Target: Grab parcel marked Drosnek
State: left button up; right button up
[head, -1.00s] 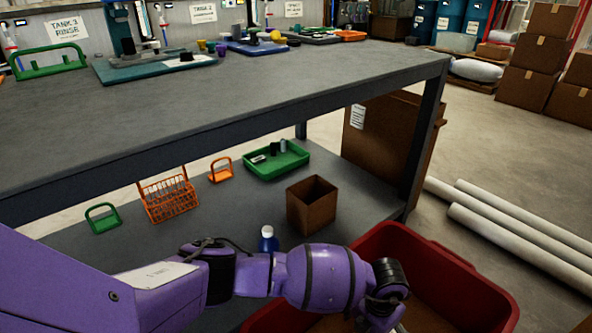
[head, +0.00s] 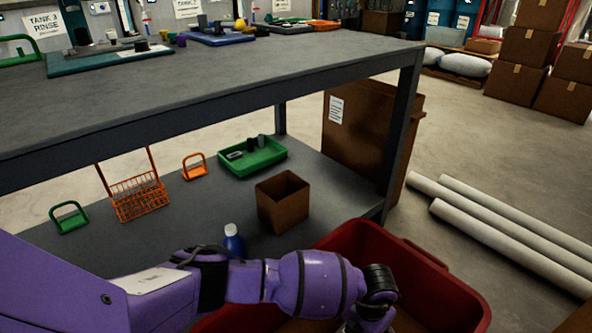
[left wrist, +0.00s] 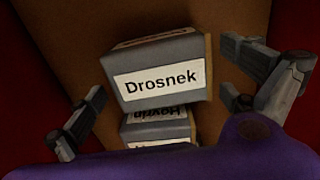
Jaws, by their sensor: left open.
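The parcel marked Drosnek (left wrist: 163,72) is a grey box with a white label, seen in the left wrist view inside the red bin (head: 445,290). A second grey labelled parcel (left wrist: 158,127) lies just below it in that view, its label partly hidden and upside down. My left gripper (left wrist: 172,105) is open, with one finger on each side of the Drosnek parcel and gaps to both sides. In the head view my purple left arm reaches over the bin, and the fingers and parcels are hidden. My right gripper is not in view.
The bin's red walls rise around the parcels, over a brown floor (left wrist: 75,40). A workbench (head: 200,95) stands behind. Its lower shelf holds a brown open box (head: 283,205), a green tray (head: 250,160) and a blue bottle (head: 233,242). White tubes (head: 510,230) lie to the right.

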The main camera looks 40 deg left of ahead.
pick_arm(q)
notch_tip(320, 180, down, 3)
jog(key=shift+r+b, duration=0.15)
jog(key=shift+b, duration=0.25)
jog(key=shift+w+r, duration=0.1)
jog(key=shift+r, duration=0.05)
jog(key=c, duration=1.2)
jog(key=shift+r, duration=0.1)
